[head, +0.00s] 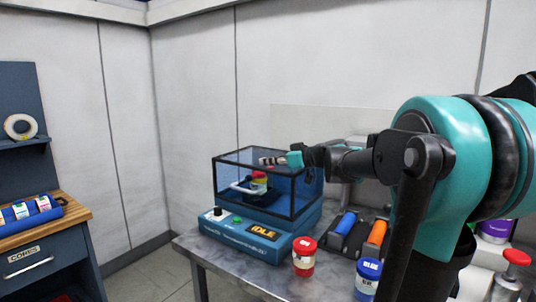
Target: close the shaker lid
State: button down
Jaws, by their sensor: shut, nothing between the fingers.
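The shaker (240,238) is a blue machine on the grey table, with a lit "IDLE" display, a black knob and a green button on its front. Its lid (292,200), clear blue with dark edges, appears down over the base; I cannot tell whether a small gap remains. A pale curved handle (243,188) shows at the lid's front. A red-capped jar (259,183) with a yellow band shows through the lid. My gripper (265,161) is shut and empty at the lid's top, in front of or over it; contact is unclear.
A red jar (304,262) and a blue jar (367,280) stand right of the shaker on the table (198,250). Blue and orange rollers (375,234) lie behind them. My arm covers the right side. A workbench with drawers (40,255) stands at left.

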jog(key=shift+s+f, duration=0.1)
jog(key=shift+f, duration=0.2)
jog(key=shift+d, duration=0.1)
